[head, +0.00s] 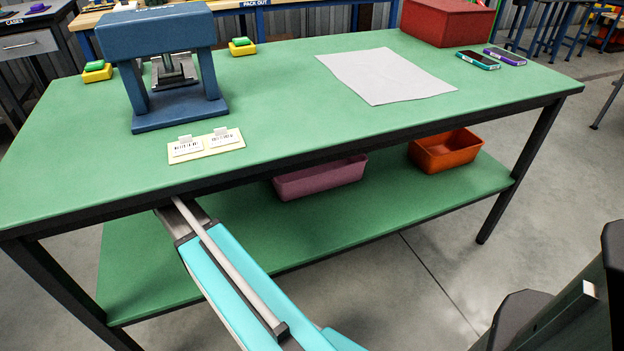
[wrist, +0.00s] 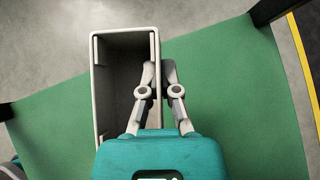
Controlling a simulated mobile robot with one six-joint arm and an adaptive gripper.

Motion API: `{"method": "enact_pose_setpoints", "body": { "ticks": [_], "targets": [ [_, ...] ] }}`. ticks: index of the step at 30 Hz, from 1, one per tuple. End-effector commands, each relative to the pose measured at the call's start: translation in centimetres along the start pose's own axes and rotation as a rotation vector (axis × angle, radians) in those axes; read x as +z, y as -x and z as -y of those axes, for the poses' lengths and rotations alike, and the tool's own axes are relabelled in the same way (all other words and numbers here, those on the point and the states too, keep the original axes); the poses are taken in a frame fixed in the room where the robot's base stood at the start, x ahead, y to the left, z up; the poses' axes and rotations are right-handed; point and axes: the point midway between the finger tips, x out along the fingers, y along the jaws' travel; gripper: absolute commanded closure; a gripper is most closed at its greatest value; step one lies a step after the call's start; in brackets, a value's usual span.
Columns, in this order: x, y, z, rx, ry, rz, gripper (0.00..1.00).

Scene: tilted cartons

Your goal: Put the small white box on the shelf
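The small white box (wrist: 94,95), open-topped and pale grey-white, shows in the wrist view left of centre. My gripper (wrist: 158,72) has its fingers on either side of the box's right wall, one inside and one outside, closed on that wall. Green surface shows beneath and around the box; whether the box touches it I cannot tell. In the head view the green lower shelf (head: 400,211) runs under the tabletop. My arm reaches in under the table's front edge there, and the tabletop hides my gripper and the box.
A pink bin (head: 318,180) and an orange bin (head: 446,151) stand on the lower shelf. The green tabletop (head: 290,85) holds a blue press (head: 165,40), a label card (head: 206,146), a grey sheet (head: 385,76), a red box (head: 447,22) and two phones. Black legs bound the shelf.

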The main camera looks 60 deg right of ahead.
Motion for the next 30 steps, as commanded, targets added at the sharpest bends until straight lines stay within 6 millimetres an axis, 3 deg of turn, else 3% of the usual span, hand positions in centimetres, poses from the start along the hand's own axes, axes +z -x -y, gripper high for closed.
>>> {"method": "enact_pose_setpoints", "body": {
  "ticks": [14,30],
  "targets": [
    [0.0,-0.5,-0.1,0.007,0.007,0.0,1.0],
    [-6.2,0.1,6.5,0.007,0.006,0.0,1.0]
  ]
}}
